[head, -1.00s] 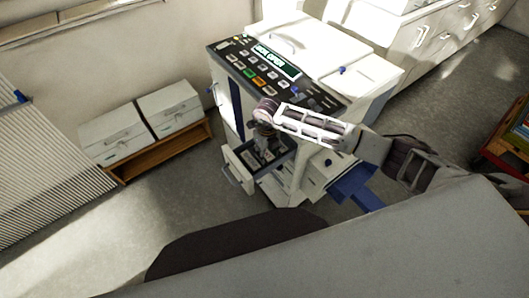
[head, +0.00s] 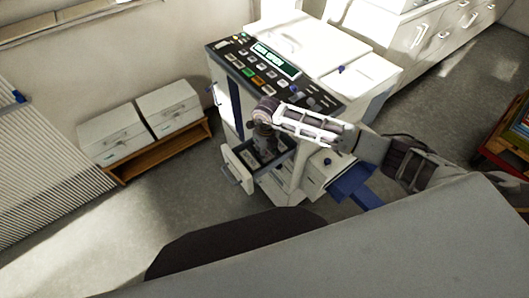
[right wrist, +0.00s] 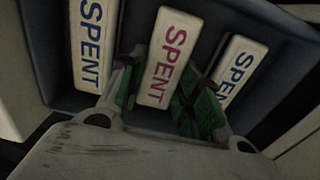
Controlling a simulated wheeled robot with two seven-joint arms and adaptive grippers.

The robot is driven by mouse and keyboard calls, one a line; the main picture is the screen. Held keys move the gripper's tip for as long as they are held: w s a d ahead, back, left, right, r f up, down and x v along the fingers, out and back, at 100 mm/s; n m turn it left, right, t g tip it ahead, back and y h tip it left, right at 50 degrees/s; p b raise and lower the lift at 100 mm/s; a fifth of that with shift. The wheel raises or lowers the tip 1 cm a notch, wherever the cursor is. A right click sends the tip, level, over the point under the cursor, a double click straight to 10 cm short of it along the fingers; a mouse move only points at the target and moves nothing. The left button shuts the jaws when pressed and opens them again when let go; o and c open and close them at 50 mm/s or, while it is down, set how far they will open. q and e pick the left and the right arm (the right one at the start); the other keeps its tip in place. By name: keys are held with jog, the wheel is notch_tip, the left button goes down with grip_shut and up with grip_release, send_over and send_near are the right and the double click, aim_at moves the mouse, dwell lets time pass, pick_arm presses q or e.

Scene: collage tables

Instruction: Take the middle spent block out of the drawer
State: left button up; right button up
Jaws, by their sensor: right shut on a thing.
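The open drawer (head: 239,170) juts from the front of a white machine. In the right wrist view its dark inside (right wrist: 225,14) holds three white blocks in a row, each lettered SPENT. The middle spent block (right wrist: 166,55) has magenta letters. The left block (right wrist: 90,40) and the partly covered right block (right wrist: 240,62) have blue letters. My right gripper (head: 265,150) reaches down into the drawer. In the right wrist view its green-padded fingers (right wrist: 160,92) are shut on the middle block, one on each side. My left gripper is not in view.
The white machine (head: 300,38) has a button panel (head: 262,72) above the drawer. The neighbouring blocks and drawer walls are close around my right fingers. Two grey boxes (head: 140,125) sit on a low wooden shelf (head: 160,155) at left. Floor left of the drawer is clear.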

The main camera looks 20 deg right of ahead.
aim_at(266, 153)
jog(key=shift+r, duration=0.15)
notch_tip(266, 153, up, 10)
jog(key=b, duration=0.1)
dwell(0.6)
dwell(0.4)
